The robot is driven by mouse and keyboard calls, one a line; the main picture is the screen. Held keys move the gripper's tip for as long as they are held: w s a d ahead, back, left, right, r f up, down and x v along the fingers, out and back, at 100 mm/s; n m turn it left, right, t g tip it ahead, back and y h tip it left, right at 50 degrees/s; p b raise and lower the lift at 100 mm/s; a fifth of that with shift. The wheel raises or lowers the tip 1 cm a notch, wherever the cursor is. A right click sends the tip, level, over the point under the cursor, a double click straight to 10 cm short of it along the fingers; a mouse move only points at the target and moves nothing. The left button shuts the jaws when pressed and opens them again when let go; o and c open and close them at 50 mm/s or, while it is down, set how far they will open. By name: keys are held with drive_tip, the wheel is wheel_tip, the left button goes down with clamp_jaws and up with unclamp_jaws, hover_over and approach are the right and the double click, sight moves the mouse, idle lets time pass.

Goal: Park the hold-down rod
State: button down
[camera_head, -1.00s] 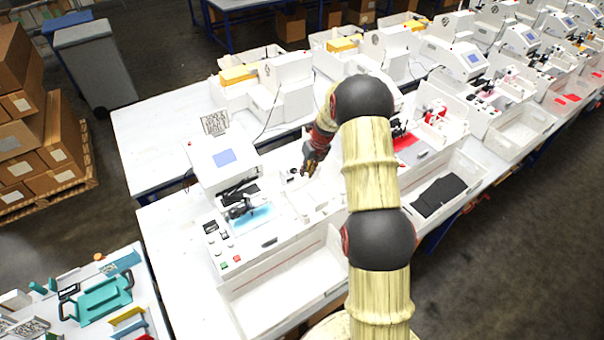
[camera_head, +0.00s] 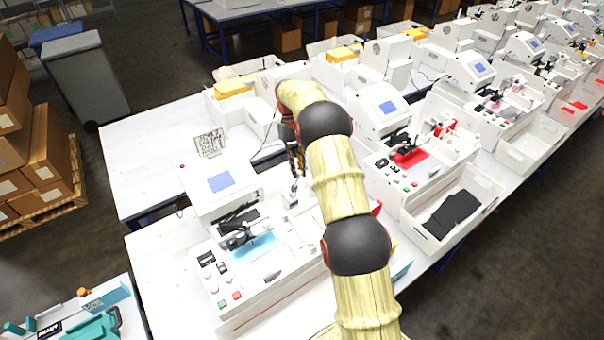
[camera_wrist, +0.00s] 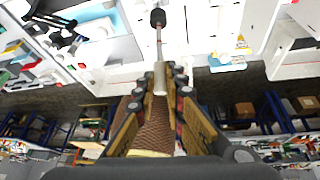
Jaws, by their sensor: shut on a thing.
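The plotter (camera_head: 218,182) is a white machine with a blue screen, a pale blue bed (camera_head: 255,246) and a black pen arm (camera_head: 238,236) over it. It stands left of my arm in the head view. My gripper (camera_head: 296,168) points down above the white area right of the bed. In the wrist view my gripper (camera_wrist: 160,80) is shut on a thin metal rod (camera_wrist: 159,42) with a black knob (camera_wrist: 158,17), which I take as the hold-down rod. The knob end sticks out beyond the fingertips. I cannot tell whether the knob touches anything.
A similar machine with a red bed (camera_head: 410,156) stands right of my arm. An open white bin (camera_head: 476,180) with dark sheets is at the bench's right. Buttons (camera_head: 224,303) line the plotter's front. A grey bin (camera_head: 90,75) and stacked boxes (camera_head: 40,150) stand at the left.

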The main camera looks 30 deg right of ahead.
drive_tip(key=shift+w+g, duration=0.9)
drive_tip(key=shift+w, duration=0.55)
drive_tip(key=c, duration=1.8)
unclamp_jaws()
drive_tip(key=shift+r, duration=0.1)
drive_tip(key=shift+c, duration=0.2)
